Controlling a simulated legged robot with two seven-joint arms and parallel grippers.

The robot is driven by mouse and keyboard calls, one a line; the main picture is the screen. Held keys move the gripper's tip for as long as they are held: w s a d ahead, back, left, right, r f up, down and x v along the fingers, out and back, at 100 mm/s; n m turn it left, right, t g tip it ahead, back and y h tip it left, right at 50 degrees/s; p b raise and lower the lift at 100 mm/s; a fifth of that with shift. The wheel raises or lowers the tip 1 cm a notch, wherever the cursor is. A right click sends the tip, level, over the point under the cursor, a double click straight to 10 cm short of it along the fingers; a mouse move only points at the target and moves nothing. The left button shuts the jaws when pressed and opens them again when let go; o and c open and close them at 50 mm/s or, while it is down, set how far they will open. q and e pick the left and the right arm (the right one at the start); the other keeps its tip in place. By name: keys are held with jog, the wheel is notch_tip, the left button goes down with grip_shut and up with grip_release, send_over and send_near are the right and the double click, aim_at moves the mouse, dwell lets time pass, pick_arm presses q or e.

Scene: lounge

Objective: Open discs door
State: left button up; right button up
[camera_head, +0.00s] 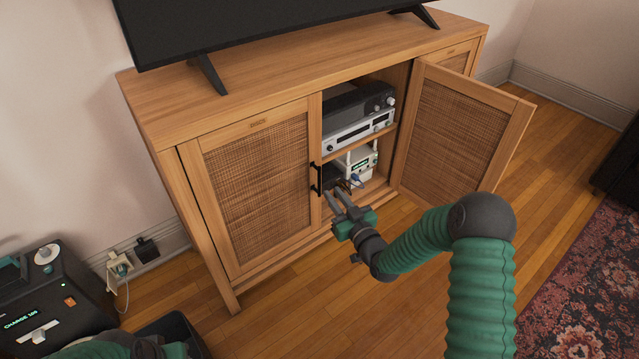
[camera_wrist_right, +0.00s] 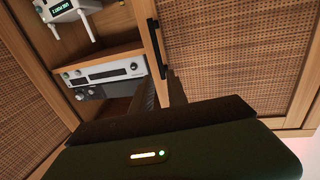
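The wooden cabinet (camera_head: 165,110) has a left door (camera_head: 255,180) with a woven panel and a black vertical handle (camera_head: 317,178). The handle also shows in the right wrist view (camera_wrist_right: 157,48). My right gripper (camera_head: 336,197) is open and empty, its two fingers apart, just below and right of the handle. I cannot tell whether it touches the handle. Part of my left arm shows at the bottom left; its gripper is out of view.
The right door (camera_head: 455,130) stands open, swung out to the right. Stacked electronics (camera_head: 358,130) and a white router (camera_head: 360,163) sit on the exposed shelves. A television (camera_head: 260,20) stands on top. A black charging box (camera_head: 50,295) is at lower left. Wooden floor lies in front.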

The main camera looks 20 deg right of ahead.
aim_at(320, 177)
jog(key=w+b, duration=0.1)
jog(key=w, duration=0.2)
jog(key=w+a+b, duration=0.1)
jog(key=w, duration=0.2)
jog(key=w+b, duration=0.2)
jog(key=w, duration=0.1)
jog(key=shift+w+a+f, duration=0.1)
jog(key=shift+w+a, duration=0.15)
jog(key=shift+w, duration=0.1)
grip_shut()
dwell(0.8)
